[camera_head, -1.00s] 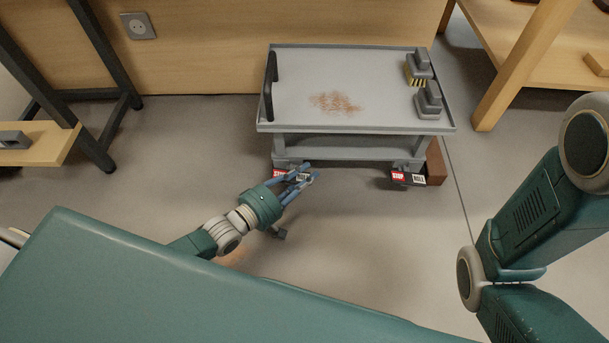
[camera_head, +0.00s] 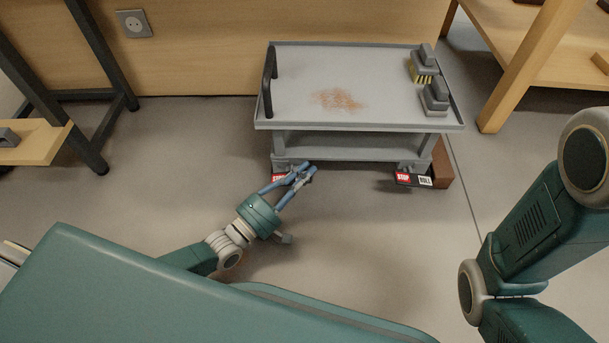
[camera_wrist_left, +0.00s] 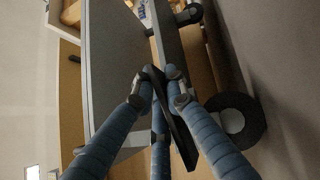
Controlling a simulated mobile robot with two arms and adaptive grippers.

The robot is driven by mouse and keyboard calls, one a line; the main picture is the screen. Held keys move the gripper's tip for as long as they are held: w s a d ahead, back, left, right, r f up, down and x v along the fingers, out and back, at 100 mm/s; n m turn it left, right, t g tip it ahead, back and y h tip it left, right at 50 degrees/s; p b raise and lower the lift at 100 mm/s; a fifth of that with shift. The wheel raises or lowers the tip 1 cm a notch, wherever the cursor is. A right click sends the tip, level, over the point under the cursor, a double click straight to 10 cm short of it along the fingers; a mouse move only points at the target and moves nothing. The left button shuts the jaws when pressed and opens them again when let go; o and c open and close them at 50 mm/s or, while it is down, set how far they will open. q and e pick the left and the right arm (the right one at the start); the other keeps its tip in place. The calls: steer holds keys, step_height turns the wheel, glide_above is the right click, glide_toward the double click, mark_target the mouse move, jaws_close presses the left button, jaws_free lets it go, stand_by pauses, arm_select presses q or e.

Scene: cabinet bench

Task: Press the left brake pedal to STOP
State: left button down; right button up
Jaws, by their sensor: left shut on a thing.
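A grey cart (camera_head: 340,127) stands by the wooden wall. Its left brake pedal (camera_head: 278,178) shows only a bit of the red STOP end at the cart's lower left. My left gripper hides the rest, so I cannot tell its tilt. The right pedal (camera_head: 414,180) shows a red STOP end and a white ROLL end. My left gripper (camera_head: 303,172) is low at the cart's front left, at the left pedal. In the left wrist view its fingers (camera_wrist_left: 165,85) are shut on a thin dark plate (camera_wrist_left: 180,130), apparently the left pedal, beside a caster wheel (camera_wrist_left: 236,120). My right gripper is out of view.
The cart top carries two brushes (camera_head: 434,96), a brown stain (camera_head: 338,99) and a black handle (camera_head: 268,82). A brown block (camera_head: 442,162) lies by the right caster. A wooden table (camera_head: 510,85) stands right, a dark-legged bench (camera_head: 70,130) left. The floor in front is clear.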

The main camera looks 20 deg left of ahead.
arm_select(q)
steer(key=c, duration=2)
jaws_free()
steer(key=shift+c, duration=0.2)
steer(key=v, duration=1.1)
steer(key=shift+f, duration=0.1)
steer(key=shift+s+a, duration=0.25)
steer(key=shift+s, duration=0.2)
